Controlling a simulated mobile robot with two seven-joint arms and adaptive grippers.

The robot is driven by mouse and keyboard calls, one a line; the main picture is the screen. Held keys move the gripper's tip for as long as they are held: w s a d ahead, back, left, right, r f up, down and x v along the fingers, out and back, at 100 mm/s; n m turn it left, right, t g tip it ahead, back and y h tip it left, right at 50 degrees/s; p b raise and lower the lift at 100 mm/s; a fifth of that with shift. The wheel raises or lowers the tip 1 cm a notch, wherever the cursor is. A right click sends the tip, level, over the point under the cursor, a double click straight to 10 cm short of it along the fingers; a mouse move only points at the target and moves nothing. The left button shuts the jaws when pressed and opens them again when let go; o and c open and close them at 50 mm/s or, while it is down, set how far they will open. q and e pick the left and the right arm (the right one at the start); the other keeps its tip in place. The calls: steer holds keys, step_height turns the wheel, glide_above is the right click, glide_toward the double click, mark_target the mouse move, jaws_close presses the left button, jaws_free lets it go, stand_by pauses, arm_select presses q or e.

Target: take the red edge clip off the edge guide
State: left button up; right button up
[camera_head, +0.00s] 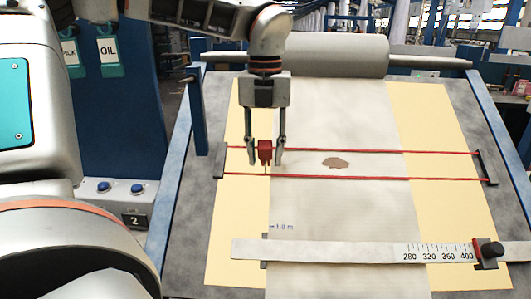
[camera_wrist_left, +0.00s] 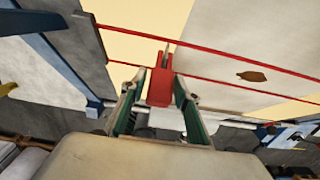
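The red edge clip (camera_head: 265,150) is at the left edge of the pale fabric, close to the upper red cord. In the left wrist view the clip (camera_wrist_left: 160,86) appears as a red block between the fingers, with a thin grey bar beyond it that may be part of the edge guide. My left gripper (camera_head: 265,154) points down with one finger on each side of the clip. The fingers are spread, and a gap shows at least on the left side. The left wrist view (camera_wrist_left: 157,107) also shows them apart. My right gripper is not in view.
Two red cords (camera_head: 340,175) cross the fabric (camera_head: 330,110) between dark end brackets (camera_head: 485,167). A brown patch (camera_head: 336,163) lies between them. A ruler bar (camera_head: 330,252) spans the front. A large roller (camera_head: 330,55) lies behind, and a blue post (camera_head: 198,115) stands left of the gripper.

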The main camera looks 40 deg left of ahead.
arm_select(q)
jaws_close()
steer(key=shift+d+r, duration=0.1)
steer(key=shift+r, duration=0.1)
steer(key=shift+s+d+r, duration=0.1)
steer(key=shift+s+r, duration=0.15)
steer(key=shift+r, duration=0.1)
steer(key=r, duration=0.1)
steer(key=s+d+r+p, duration=0.1)
steer(key=r, duration=0.1)
steer(key=shift+s+d, duration=0.25)
steer(key=shift+s, duration=0.15)
